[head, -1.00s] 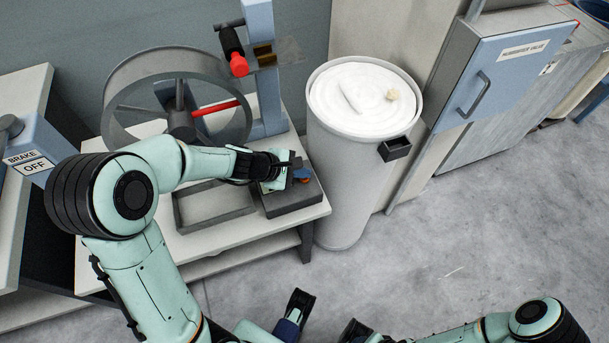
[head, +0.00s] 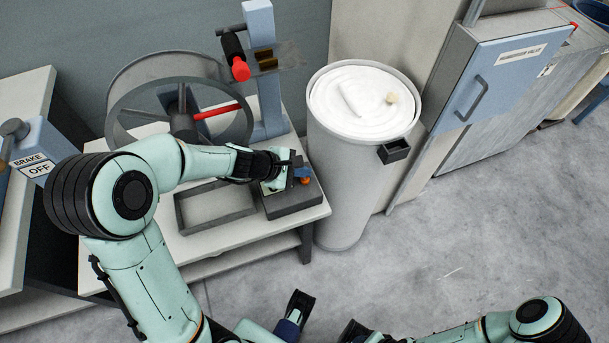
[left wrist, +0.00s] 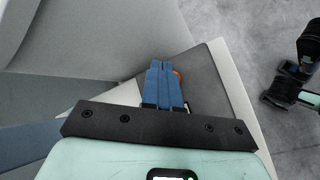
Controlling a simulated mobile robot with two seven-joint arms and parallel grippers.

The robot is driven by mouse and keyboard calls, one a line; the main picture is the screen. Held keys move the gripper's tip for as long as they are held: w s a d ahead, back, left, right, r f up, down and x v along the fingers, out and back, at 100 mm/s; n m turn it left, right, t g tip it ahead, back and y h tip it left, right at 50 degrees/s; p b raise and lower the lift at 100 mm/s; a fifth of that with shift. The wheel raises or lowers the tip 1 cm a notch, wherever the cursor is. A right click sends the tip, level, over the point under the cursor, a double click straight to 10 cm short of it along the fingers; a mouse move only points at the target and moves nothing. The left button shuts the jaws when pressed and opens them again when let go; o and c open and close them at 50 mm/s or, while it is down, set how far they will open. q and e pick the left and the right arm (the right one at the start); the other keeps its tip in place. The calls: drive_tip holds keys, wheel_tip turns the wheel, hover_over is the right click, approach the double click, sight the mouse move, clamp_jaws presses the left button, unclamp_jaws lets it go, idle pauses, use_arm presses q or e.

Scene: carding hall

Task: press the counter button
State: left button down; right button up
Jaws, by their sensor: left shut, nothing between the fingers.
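The orange counter button (head: 305,181) sits on a dark grey box (head: 291,205) at the right front of the bench. My left gripper (head: 302,171) is over the box, with its blue fingers shut and empty, close behind the button. In the left wrist view the shut fingers (left wrist: 161,70) hide much of the button; an orange edge (left wrist: 179,76) shows right beside their tips. I cannot tell whether they touch. Dark parts low in the head view seem to belong to my right gripper (head: 348,331), whose fingers do not show clearly.
A tall grey can (head: 343,205) filled with white sliver stands right of the bench (head: 250,240). A wheel (head: 118,120) and a blue post (head: 262,90) stand behind the box. A brake box (head: 45,155) reads OFF at left. Floor at right is clear.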

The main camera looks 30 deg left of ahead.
sight(302, 180)
use_arm(q)
wheel_tip(302, 180, up, 5)
drive_tip(key=p, duration=0.4)
drive_tip(key=shift+p, duration=0.3)
idle(0.5)
idle(0.4)
